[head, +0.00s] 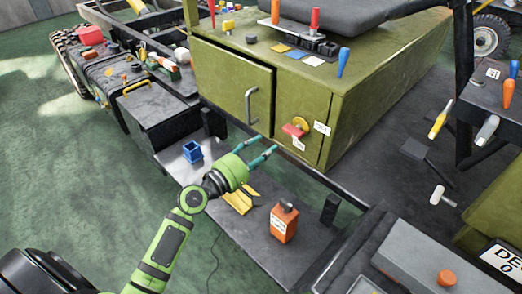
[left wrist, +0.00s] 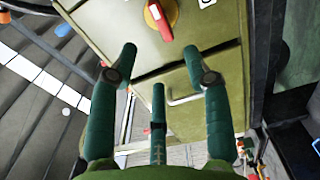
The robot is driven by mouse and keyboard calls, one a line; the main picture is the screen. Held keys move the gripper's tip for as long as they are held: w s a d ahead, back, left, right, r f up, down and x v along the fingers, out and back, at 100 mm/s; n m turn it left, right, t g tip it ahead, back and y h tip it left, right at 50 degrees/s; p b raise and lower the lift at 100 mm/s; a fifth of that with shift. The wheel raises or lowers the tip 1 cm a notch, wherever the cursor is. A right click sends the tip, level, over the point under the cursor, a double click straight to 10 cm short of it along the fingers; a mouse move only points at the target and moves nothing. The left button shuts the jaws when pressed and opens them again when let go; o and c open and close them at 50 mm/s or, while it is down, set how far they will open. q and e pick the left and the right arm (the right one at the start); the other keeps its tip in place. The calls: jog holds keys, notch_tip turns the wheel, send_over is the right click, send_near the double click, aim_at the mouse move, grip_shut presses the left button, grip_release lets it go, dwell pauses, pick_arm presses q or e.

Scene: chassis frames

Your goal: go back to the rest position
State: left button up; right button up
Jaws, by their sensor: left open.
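My left gripper (head: 262,150) is open and empty, its teal fingers reaching toward the front of the green cabinet (head: 358,110). In the left wrist view the spread fingers (left wrist: 160,75) stand before the cabinet face, with nothing between them. A red handle on a yellow disc (head: 301,124) sits on the cabinet front, to the right of the fingers in the head view; the red handle (left wrist: 159,22) shows beyond the fingertips in the wrist view. My right gripper is not in view.
Below my left arm, a dark shelf (head: 255,240) carries a blue open box (head: 192,152), a yellow folded piece (head: 240,201) and an orange container (head: 284,223). A black box (head: 158,118) stands at the left. Tools lie on the cabinet top and at the right. Green floor is open at the left.

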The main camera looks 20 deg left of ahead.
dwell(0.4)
pick_arm(q)
jog(key=s+d+f+m+g, duration=0.75)
jog(key=s+f+m, duration=0.25)
jog(key=s+f, duration=0.15)
jog(key=s+a+f+m+g+y, duration=0.2)
jog(key=s+m+g+y, duration=0.1)
jog(key=s, duration=0.5)
jog(key=s+a+f+m+g+y, duration=0.2)
jog(key=s+f+m+g+y, duration=0.1)
jog(key=s, duration=0.5)
jog(key=s+f+g, duration=0.1)
jog(key=s+f, duration=0.2)
jog(key=f, duration=2)
jog(key=s+a+f+g+p, duration=0.1)
jog(key=s+a+f, duration=0.1)
jog(key=s+f, duration=1.1)
jog(key=s, duration=0.2)
jog(key=shift+s+a+m, duration=0.3)
jog(key=shift+s+a, duration=0.05)
jog(key=shift+s, duration=0.05)
